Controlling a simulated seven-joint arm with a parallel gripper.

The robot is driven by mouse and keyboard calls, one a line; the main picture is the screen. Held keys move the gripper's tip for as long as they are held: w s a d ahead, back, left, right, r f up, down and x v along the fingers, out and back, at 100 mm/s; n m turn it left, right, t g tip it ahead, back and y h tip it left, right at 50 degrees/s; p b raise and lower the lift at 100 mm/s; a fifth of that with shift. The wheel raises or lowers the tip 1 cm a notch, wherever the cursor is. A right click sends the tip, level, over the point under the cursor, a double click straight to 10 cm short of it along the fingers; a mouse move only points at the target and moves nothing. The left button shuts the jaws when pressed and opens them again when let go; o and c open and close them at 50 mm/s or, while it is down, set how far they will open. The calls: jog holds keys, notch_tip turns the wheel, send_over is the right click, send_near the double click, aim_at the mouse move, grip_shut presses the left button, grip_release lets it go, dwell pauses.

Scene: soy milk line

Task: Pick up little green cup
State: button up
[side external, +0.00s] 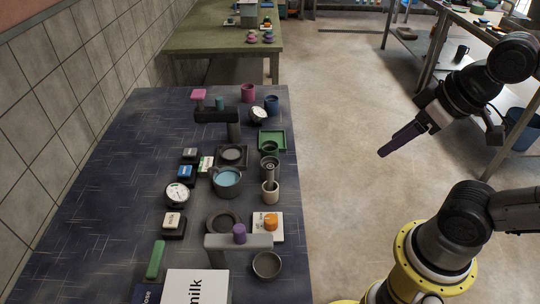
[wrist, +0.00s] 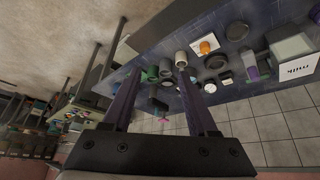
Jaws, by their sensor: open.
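The little green cup (side external: 269,148) is small and dark green. It sits at the near edge of a square green tray (side external: 282,133) on the right side of the dark blue table. In the wrist view a small green round thing, likely this cup (wrist: 152,73), shows between the fingers, far off. My gripper (side external: 381,154) has purple fingers and hangs in the air to the right of the table, well apart from the cup. In the wrist view my gripper (wrist: 159,72) has its two fingers spread with nothing held between them.
A milk carton (side external: 196,286) is at the near end. Open floor (side external: 335,190) lies right of the table.

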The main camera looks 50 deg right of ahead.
jog(key=shift+o, duration=1.1)
